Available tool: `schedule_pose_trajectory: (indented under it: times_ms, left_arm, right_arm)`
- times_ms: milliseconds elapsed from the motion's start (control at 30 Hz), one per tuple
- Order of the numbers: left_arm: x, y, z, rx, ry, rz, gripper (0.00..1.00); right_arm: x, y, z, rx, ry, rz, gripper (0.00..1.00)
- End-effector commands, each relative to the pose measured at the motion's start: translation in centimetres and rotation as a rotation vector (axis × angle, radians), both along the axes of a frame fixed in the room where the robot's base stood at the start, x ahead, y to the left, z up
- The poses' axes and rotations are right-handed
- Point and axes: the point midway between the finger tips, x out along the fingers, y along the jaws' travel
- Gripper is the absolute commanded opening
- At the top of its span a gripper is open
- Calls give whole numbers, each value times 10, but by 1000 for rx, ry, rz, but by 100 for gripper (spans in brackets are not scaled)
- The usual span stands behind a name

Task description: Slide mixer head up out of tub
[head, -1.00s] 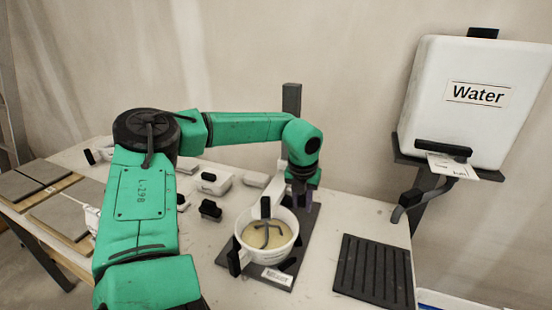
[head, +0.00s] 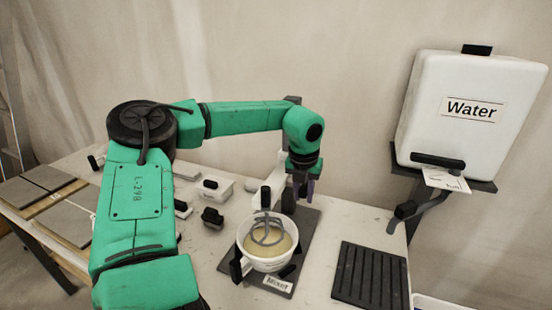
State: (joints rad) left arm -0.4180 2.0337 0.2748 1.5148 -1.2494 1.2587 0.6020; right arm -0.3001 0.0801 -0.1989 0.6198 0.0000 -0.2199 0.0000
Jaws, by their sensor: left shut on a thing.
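The mixer head is a white arm (head: 276,178) with a black end piece (head: 265,197) and a grey whisk (head: 266,232) below. It stands in front of a dark upright post (head: 291,118). The white tub (head: 266,264) sits under it on a dark base plate labelled "Mixer" and holds a beige mix (head: 270,246). The whisk's loops show at the tub's mouth; whether the lowest part touches the mix is unclear. My left gripper (head: 303,192) is shut at the mixer head's right side, next to the post; the gripped part is mostly hidden. My right gripper is out of view.
A white water tank (head: 474,130) with a tap stands on a bracket at right. A black ribbed mat (head: 370,275) lies below it. Small black-handled boxes (head: 215,187) and grey tiles (head: 40,180) are at left. Bare table lies between base plate and mat.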

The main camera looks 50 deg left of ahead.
Motion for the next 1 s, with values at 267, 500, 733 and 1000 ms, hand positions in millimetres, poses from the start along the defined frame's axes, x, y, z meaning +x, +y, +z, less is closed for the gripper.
schedule_pose_trajectory:
  times_ms: [267, 500, 733, 1000]
  left_arm:
    - [0, 0, 26, 1, -1, -2, 0]
    - [0, 0, 45, 0, -1, -1, 0]
    - [1, 0, 64, 1, -2, -1, 0]
    - [0, 0, 86, 0, -1, 0, 0]
  right_arm:
    - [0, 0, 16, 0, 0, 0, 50]
    - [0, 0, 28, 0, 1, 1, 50]
    - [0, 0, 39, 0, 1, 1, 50]
    - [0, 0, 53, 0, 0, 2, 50]
